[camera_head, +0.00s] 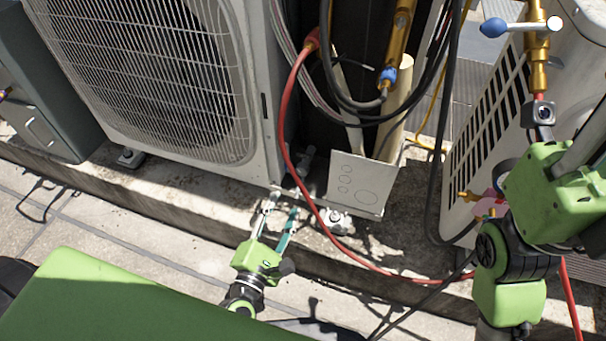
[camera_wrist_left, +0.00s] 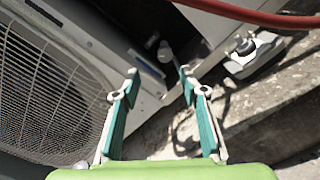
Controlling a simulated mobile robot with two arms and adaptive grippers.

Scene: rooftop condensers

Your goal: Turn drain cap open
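My left gripper (camera_head: 278,212) reaches up from the bottom of the head view toward the lower edge of the large condenser unit. In the left wrist view its two teal-padded fingers (camera_wrist_left: 160,76) are apart, with nothing between the pads. A small pale stub with a rounded end (camera_wrist_left: 165,51), which looks like the drain cap, lies just beyond the fingertips in the gap between them. A pale fitting, likely the same one, shows in the head view (camera_head: 306,160). My right arm shows at the right of the head view, but I make out no right gripper fingers.
The condenser (camera_head: 265,130) with its round grille stands left on a concrete ledge (camera_head: 180,190). A red hose (camera_head: 290,150) loops down past the gripper's right side. A white panel (camera_head: 360,182) and a mounting foot (camera_wrist_left: 255,55) are right of the fingers. Brass valves hang above.

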